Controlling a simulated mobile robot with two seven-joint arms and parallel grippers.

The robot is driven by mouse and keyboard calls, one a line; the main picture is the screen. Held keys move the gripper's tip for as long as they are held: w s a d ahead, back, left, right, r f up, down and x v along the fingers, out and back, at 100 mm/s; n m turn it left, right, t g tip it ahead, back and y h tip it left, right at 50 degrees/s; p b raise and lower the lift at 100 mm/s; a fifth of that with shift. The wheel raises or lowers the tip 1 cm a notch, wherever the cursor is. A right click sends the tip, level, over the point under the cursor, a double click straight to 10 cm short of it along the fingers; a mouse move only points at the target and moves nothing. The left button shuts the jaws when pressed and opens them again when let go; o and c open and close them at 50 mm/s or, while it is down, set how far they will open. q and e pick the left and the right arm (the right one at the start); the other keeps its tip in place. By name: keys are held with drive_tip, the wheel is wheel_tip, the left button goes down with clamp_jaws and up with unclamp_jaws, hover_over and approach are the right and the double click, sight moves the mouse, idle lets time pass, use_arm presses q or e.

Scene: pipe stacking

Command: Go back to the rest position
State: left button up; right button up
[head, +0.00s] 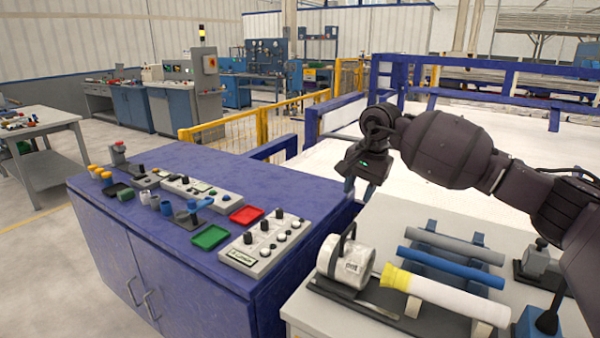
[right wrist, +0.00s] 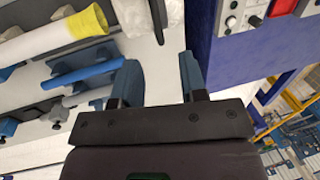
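My right gripper (head: 360,186) is above the gap between the blue cabinet and the pale pipe table, pointing down. In the right wrist view its two fingers (right wrist: 161,78) are apart with nothing between them. A white pipe with a yellow end (head: 447,295), a blue pipe (head: 450,267) and a grey pipe (head: 455,246) lie side by side on holders on the pale table. The yellow end (right wrist: 85,22) and the blue pipe (right wrist: 85,75) also show in the right wrist view, apart from the fingers. My left gripper is not in view.
A white cylindrical part with a label (head: 347,262) stands at the pale table's left side. The blue cabinet (head: 165,215) carries control boxes, a red tray (head: 246,215) and a green tray (head: 210,237). Blue railing (head: 480,65) and a yellow fence (head: 225,127) stand behind.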

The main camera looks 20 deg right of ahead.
drive_tip(key=s+a+f+m+t+y, duration=0.2)
drive_tip(key=s+a+f+m+y, duration=0.15)
drive_tip(key=a+m+y, duration=0.55)
drive_tip(key=s+a+f+m+t+y, duration=0.25)
drive_tip(key=s+a+y, duration=0.3)
drive_tip(key=a, duration=0.75)
drive_tip(key=s+d+f+n+t+h, duration=0.5)
drive_tip(key=d+n+h, duration=0.35)
drive_tip(key=n, duration=0.85)
drive_tip(key=s+d+f+n+t+h, duration=0.4)
drive_tip(key=s+d+f+n+h, duration=0.4)
drive_tip(key=n, duration=0.9)
drive_tip(key=s+f+m+g, duration=0.4)
drive_tip(key=s+m+g, duration=0.2)
drive_tip(key=s, duration=0.5)
drive_tip(key=s+f+m+g, duration=0.4)
drive_tip(key=s+m+g, duration=0.25)
drive_tip(key=s, duration=0.45)
drive_tip(key=w+f+n+t, duration=0.1)
drive_tip(key=w+f+t, duration=0.7)
drive_tip(key=f, duration=0.2)
drive_tip(key=shift+d, duration=0.3)
